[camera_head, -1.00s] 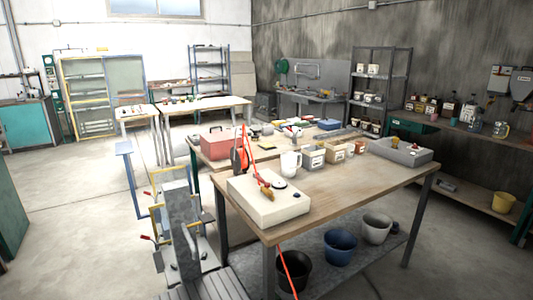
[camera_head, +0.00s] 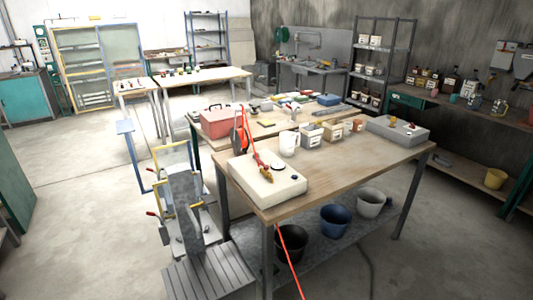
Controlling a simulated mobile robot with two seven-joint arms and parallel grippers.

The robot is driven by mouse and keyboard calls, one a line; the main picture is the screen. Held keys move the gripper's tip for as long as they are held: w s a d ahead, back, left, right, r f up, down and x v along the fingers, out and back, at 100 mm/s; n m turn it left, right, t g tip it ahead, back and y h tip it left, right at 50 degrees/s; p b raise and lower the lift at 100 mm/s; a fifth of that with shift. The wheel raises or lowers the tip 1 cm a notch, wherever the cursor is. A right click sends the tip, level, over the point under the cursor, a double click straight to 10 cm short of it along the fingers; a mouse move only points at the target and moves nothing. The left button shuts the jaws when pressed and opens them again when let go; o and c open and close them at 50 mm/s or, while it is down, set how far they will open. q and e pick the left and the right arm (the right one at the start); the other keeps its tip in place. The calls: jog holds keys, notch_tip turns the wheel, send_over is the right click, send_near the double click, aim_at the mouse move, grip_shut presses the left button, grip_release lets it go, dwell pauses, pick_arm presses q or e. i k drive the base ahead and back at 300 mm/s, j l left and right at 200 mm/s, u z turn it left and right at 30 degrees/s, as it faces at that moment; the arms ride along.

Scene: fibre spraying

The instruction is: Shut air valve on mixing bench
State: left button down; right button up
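The mixing bench (camera_head: 340,175) is a wooden-topped table in the middle of the view. A pale box (camera_head: 285,190) lies on its front left corner. On the box is a small brass fitting with red parts (camera_head: 264,172), which looks like the air valve. A red hose (camera_head: 248,138) runs up from it. The fitting is too small to tell how its handle is turned. Neither of my grippers is in view.
A grey trolley (camera_head: 205,268) stands on the floor left of the bench. Buckets sit on the lower shelf, including a blue one (camera_head: 335,220). A white jug (camera_head: 289,143), tubs and a grey box (camera_head: 398,130) stand on the bench. Open floor (camera_head: 80,210) lies to the left.

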aim_at(265, 168)
jog(key=i+l+z, duration=0.1)
jog(key=i+l, duration=0.25)
jog(key=l, duration=0.25)
jog(key=i+l+z, duration=0.1)
jog(key=i+l, duration=0.25)
jog(key=l, duration=0.25)
jog(key=i+l+z, duration=0.1)
jog(key=i+l, duration=0.3)
jog(key=l, duration=0.15)
